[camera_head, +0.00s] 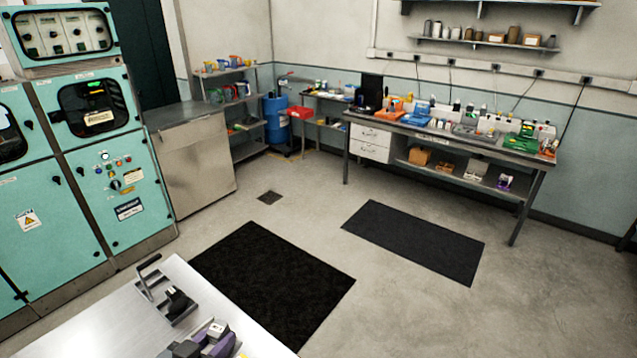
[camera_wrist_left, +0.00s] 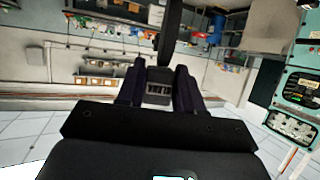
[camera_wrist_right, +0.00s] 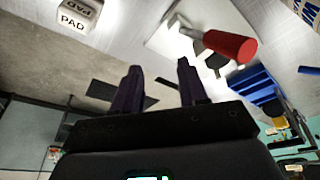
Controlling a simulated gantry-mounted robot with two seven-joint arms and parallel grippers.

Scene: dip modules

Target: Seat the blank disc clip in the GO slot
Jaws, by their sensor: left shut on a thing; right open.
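My left gripper (camera_head: 204,340) shows at the bottom edge of the head view, over the near metal table. In the left wrist view its two dark fingers (camera_wrist_left: 159,88) are shut on a small dark block (camera_wrist_left: 159,97) with a pale label too small to read surely. I take this block for the blank disc clip; its pale-topped end (camera_head: 217,330) seems to show in the head view. My right gripper (camera_wrist_right: 156,82) is open with nothing between its fingers. I cannot make out the GO slot in any view.
A black fixture with a raised handle (camera_head: 176,301) stands on the metal table (camera_head: 125,325). The right wrist view shows a grey block marked PAD (camera_wrist_right: 72,18), a red handle (camera_wrist_right: 232,46) and a blue rack (camera_wrist_right: 254,82). A cluttered workbench (camera_head: 450,145) stands far off.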

